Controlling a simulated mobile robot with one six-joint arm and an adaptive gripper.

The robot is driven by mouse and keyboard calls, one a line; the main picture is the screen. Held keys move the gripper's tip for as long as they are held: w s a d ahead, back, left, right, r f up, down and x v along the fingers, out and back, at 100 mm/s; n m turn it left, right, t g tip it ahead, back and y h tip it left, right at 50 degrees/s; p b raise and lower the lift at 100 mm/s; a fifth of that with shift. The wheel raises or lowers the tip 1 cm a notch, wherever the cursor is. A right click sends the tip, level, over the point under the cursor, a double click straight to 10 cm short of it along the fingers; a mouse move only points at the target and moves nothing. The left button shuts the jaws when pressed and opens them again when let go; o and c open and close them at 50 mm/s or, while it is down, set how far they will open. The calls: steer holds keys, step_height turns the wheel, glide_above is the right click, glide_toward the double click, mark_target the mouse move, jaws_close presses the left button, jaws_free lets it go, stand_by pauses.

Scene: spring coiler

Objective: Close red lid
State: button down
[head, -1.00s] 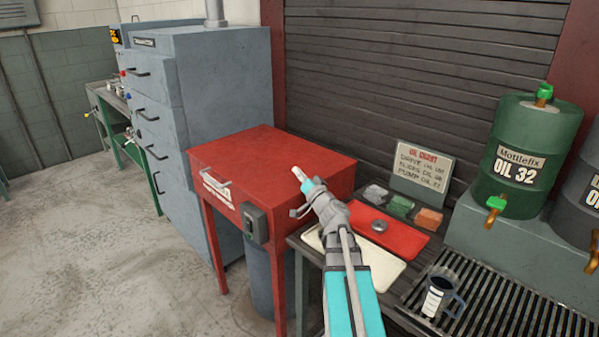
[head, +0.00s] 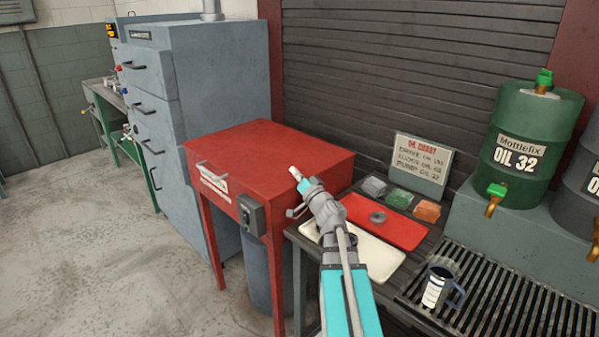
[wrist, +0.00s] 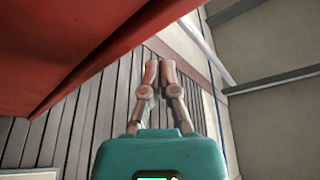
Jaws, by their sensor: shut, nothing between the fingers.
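The red lid (head: 270,155) is the flat top of a red cabinet on legs in the head view. It lies level on the box, with no gap that I can make out. A pale bar handle (head: 213,171) is at its front left edge. My gripper (head: 294,172) shows in front of the lid's right part, with its fingers shut and empty. I cannot tell whether it touches the lid. In the wrist view the shut fingers (wrist: 160,68) show clearly, and a large red surface (wrist: 60,45) fills the upper left, apart from the fingertips.
A small grey box (head: 250,215) is on the red cabinet's front. To the right is a bench with a white tray (head: 380,262), a red tray (head: 400,232) and a mug (head: 436,287). A green oil drum (head: 525,120) stands behind. Floor on the left is clear.

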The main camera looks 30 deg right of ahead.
steer(key=shift+r, duration=0.2)
step_height(320, 180, up, 4)
steer(key=p, duration=0.4)
steer(key=d+f+b+v, duration=0.1)
steer(key=d+b+v, duration=0.1)
steer(key=v, duration=0.8)
steer(key=shift+w+b, duration=0.2)
steer(key=shift+b, duration=0.5)
